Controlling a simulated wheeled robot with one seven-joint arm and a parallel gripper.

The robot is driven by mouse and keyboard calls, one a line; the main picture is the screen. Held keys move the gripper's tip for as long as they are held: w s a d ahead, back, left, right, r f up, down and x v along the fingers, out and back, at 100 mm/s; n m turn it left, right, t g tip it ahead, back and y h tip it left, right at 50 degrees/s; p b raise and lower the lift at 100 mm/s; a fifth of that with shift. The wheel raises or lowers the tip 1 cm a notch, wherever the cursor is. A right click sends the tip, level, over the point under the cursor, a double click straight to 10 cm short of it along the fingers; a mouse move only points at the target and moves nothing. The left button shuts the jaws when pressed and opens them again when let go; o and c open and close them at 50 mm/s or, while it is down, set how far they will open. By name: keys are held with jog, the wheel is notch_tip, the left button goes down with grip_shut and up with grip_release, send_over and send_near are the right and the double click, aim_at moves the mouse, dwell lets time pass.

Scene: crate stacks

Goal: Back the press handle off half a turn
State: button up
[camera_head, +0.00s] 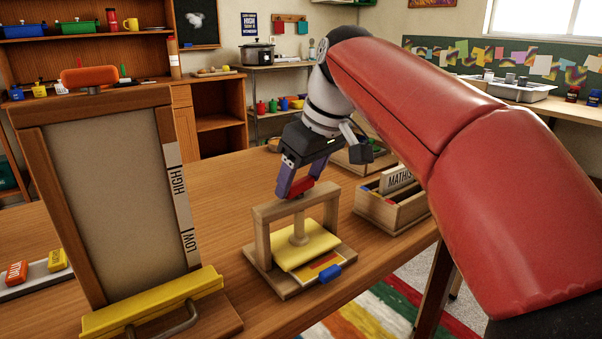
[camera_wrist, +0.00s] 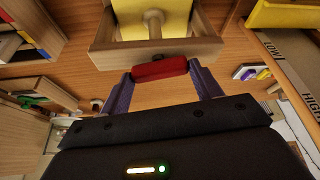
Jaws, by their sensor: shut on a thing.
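A small wooden press (camera_head: 265,230) stands on the table, with a yellow plate (camera_head: 306,246) under its top beam and a screw post in the middle. Its red handle (camera_head: 299,188) sits at the top of the frame. My gripper (camera_head: 295,187) reaches down from above, its purple fingers shut on the red handle. In the wrist view the red handle (camera_wrist: 160,69) lies between the two fingertips of my gripper (camera_wrist: 160,75), and the yellow plate (camera_wrist: 180,18) shows beyond the beam. Coloured sheets (camera_head: 318,268) and a blue piece (camera_head: 330,273) lie at the press's front.
A tall wooden board (camera_head: 35,150) marked HIGH and LOW stands left of the press, with a yellow bar (camera_head: 150,302) at its foot. A wooden box (camera_head: 398,217) with a MATHIS card stands close on the right. Bare tabletop lies between board and press.

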jog(key=shift+n, duration=0.6)
jog(key=shift+g, duration=0.3)
jog(key=o, duration=1)
jog(key=v, duration=0.7)
jog(key=shift+d+r, duration=0.2)
jog(key=shift+r, duration=0.15)
